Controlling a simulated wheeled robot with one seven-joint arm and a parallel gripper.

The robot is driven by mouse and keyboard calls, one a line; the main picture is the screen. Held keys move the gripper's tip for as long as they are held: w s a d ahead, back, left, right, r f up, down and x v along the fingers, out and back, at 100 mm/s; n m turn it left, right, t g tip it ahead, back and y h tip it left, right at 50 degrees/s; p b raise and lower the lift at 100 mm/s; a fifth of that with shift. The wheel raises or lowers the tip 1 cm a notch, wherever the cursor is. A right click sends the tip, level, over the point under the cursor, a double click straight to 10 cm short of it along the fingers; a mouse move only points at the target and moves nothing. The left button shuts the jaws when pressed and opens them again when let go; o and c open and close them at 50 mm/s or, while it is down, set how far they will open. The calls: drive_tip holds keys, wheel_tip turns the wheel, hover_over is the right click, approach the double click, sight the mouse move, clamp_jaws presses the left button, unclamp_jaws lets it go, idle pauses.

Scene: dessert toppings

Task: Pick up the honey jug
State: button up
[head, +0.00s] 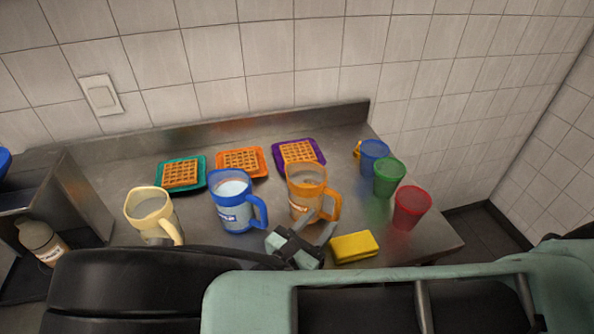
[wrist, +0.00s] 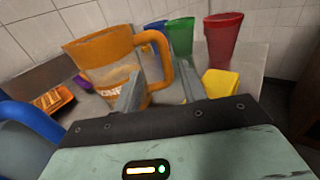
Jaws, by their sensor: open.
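An orange jug (head: 304,188), which I take for the honey jug, stands upright on the metal counter with its handle (head: 334,206) toward the right. Its label is too blurred to read. In the wrist view the orange jug (wrist: 103,62) fills the upper left. My gripper (head: 316,222) is open and empty at the near side of the jug. In the wrist view the open fingers (wrist: 158,84) lie on either side of the lower handle (wrist: 163,72). I cannot tell whether they touch it.
A blue jug (head: 233,205) and a cream jug (head: 151,212) stand to the left. A yellow sponge (head: 354,247) lies close on the right. Blue (head: 373,157), green (head: 388,178) and red (head: 411,208) cups stand farther right. Waffles on plates (head: 205,181) sit behind.

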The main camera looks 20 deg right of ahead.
sight(335, 209)
drive_tip(key=shift+x, duration=0.95)
drive_tip(key=p+x, duration=0.2)
drive_tip(key=x, duration=0.1)
drive_tip(key=p+x, duration=0.1)
drive_tip(key=shift+s+d+r, duration=0.1)
drive_tip(key=shift+d, duration=0.45)
drive_tip(key=shift+w+d, duration=0.25)
clamp_jaws()
